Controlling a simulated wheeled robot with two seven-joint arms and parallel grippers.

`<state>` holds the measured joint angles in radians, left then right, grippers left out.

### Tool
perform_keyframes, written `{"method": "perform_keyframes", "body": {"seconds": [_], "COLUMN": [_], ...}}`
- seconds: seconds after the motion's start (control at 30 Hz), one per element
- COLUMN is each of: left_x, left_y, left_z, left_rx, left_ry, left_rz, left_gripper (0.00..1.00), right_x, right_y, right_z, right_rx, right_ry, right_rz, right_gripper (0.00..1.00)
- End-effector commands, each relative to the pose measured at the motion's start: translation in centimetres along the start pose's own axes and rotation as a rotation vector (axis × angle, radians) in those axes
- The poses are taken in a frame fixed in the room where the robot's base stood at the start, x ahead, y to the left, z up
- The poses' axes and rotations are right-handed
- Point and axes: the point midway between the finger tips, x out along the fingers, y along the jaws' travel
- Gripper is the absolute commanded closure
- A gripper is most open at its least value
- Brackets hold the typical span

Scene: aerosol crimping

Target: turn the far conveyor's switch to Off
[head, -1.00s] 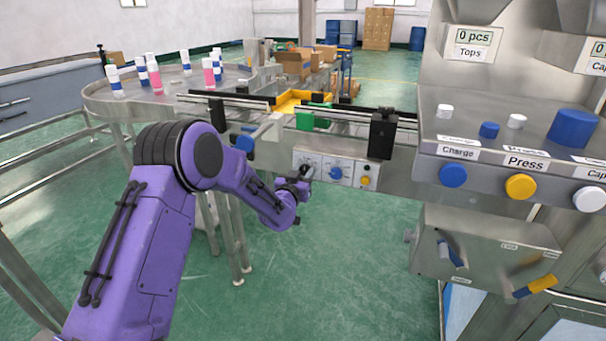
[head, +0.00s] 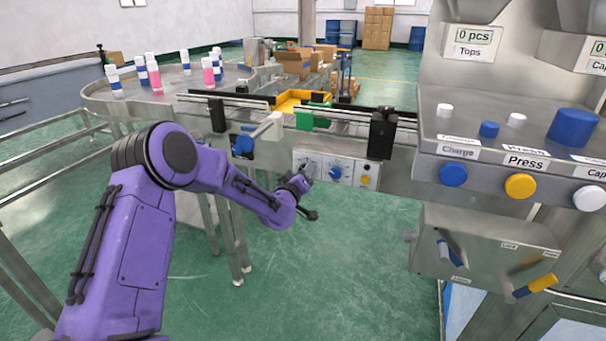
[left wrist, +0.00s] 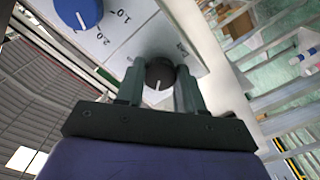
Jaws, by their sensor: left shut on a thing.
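The conveyor's control panel (head: 322,166) is a pale plate below the far conveyor rail. Its dark round switch knob (left wrist: 160,74) has a white pointer line, which points toward the bottom of the left wrist view. Small lettering beside the knob is too small to read. My left gripper (head: 306,178) is at the panel's left end, and in the left wrist view its two fingers (left wrist: 160,85) stand on either side of the knob, shut on it. The head view hides most of the knob behind the gripper. My right gripper is not in view.
A blue dial (left wrist: 78,12) with a printed scale sits beside the knob; it also shows in the head view (head: 335,173). A yellow button (head: 365,180) is farther right. Bottles stand on the round table (head: 130,100). A button console (head: 500,140) stands at right.

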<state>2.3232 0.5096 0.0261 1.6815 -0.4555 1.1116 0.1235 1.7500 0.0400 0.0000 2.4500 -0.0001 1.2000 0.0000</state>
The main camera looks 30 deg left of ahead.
Motion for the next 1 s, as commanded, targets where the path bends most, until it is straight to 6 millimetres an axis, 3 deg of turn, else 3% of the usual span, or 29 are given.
{"method": "perform_keyframes", "body": {"seconds": [0.4, 0.93, 0.97, 1.0], "left_x": [-0.02, -0.02, -0.02, -0.02], "left_y": [-0.01, -0.03, -0.03, -0.03], "left_z": [0.05, 0.04, 0.04, 0.05], "left_rx": [-0.171, -0.193, -0.193, -0.192], "left_ry": [-0.001, -0.001, -0.001, -0.001], "left_rz": [0.0, -0.001, -0.001, -0.001], "left_gripper": [0.93, 0.93, 0.53, 0.4], "right_x": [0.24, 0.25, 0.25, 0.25], "right_y": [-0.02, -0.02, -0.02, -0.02], "right_z": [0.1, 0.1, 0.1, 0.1], "right_rx": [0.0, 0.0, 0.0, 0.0], "right_ry": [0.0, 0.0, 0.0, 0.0], "right_rz": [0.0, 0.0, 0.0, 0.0], "right_gripper": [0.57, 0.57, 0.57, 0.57]}}
